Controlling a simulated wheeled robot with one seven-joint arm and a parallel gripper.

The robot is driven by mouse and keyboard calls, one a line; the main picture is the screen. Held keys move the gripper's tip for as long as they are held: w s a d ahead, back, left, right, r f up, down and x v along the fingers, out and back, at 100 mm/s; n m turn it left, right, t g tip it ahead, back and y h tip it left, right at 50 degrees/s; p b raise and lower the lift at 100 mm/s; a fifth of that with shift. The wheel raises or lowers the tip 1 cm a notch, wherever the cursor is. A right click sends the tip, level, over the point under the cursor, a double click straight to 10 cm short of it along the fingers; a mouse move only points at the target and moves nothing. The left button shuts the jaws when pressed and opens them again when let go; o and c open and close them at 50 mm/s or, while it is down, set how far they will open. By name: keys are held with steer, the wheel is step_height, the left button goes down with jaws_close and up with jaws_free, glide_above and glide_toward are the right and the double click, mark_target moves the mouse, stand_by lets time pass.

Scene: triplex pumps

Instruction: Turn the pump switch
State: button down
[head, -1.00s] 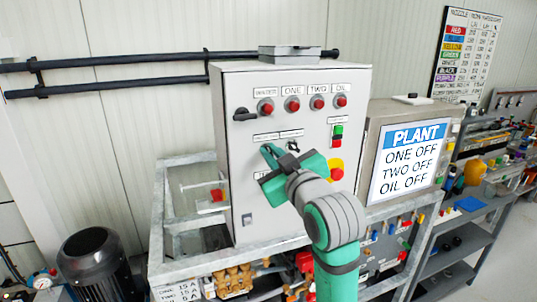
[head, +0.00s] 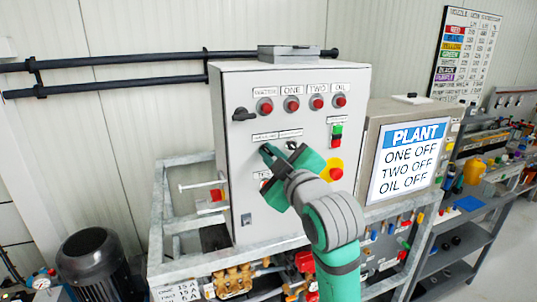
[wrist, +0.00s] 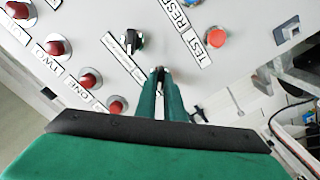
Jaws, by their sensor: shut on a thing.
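The pump control panel (head: 230,100) is a tall grey cabinet. Two black selector switches sit under small white labels I cannot read. The right one (head: 291,146) is clear of my gripper and also shows in the wrist view (wrist: 126,42). My gripper (head: 267,152) is at the left switch, fingers against the panel front. In the wrist view its green fingers (wrist: 158,72) are close together around the left switch's small dark knob, mostly hidden between them. The plant screen (head: 408,158) reads ONE OFF, TWO OFF, OIL OFF.
Red buttons (head: 291,104) line the panel's top. A black handle (head: 242,114) juts out at upper left. A green-red switch (head: 336,133) and a red knob on yellow (head: 335,170) are right of my gripper. A metal frame (head: 160,271) stands below.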

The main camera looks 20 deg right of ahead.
steer(key=shift+w+a, duration=0.15)
steer(key=c, duration=1.9)
jaws_free()
steer(key=shift+a, duration=0.15)
steer(key=shift+o, duration=0.2)
steer(key=shift+d, duration=0.2)
steer(key=shift+s+d, duration=0.25)
steer(key=shift+s, duration=0.05)
steer(key=shift+s+a, duration=0.1)
steer(key=shift+s, duration=0.05)
steer(key=s, duration=1)
steer(key=shift+d, duration=0.2)
steer(key=shift+w, duration=0.1)
